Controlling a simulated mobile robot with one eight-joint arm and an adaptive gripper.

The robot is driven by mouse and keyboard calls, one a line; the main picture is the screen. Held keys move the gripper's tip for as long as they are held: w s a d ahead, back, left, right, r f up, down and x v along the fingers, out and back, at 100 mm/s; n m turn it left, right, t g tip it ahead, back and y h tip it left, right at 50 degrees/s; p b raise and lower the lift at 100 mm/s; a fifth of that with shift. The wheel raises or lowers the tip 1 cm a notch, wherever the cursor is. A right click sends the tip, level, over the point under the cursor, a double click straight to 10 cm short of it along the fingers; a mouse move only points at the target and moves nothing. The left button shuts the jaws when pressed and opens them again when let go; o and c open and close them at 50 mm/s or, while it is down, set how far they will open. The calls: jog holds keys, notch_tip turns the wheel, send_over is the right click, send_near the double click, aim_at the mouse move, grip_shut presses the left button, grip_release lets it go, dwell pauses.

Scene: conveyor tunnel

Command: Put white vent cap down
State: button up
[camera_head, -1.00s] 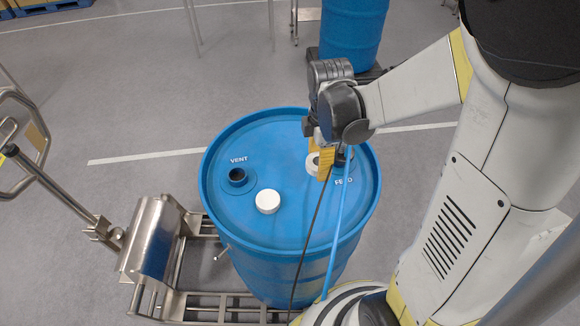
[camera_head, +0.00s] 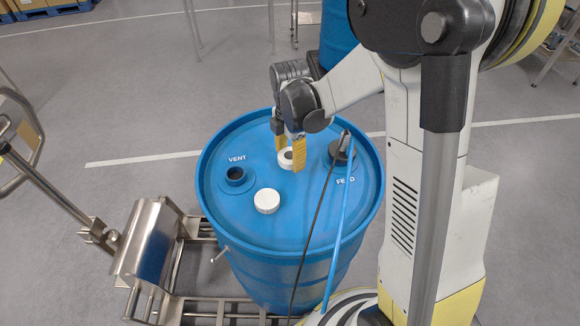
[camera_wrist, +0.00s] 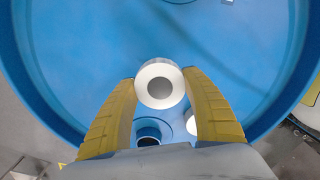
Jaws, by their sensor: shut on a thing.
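My gripper (camera_head: 287,157), with yellow fingers, is shut on the white vent cap (camera_head: 286,159), a short white ring with a grey round centre. In the wrist view the cap (camera_wrist: 144,75) sits between the two fingertips (camera_wrist: 159,82). It is over the far middle of the blue drum lid (camera_head: 295,225); I cannot tell whether it touches the lid. The dark VENT port (camera_head: 236,176) is open, to the left. It also shows in the wrist view (camera_wrist: 148,134).
A second white cap (camera_head: 267,201) lies on the lid near the VENT port, partly behind a finger in the wrist view (camera_wrist: 191,124). A dark fitting (camera_head: 342,152) with a black and a blue hose stands at the FEED port. A steel drum cart (camera_head: 150,240) is at the left.

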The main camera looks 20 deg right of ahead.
aim_at(290, 165)
jog(key=shift+f+b, duration=0.7)
jog(key=shift+f, duration=1.05)
jog(key=shift+f, duration=0.25)
jog(key=o, duration=1.4)
jog(key=shift+c, duration=0.2)
jog(key=shift+r, duration=0.15)
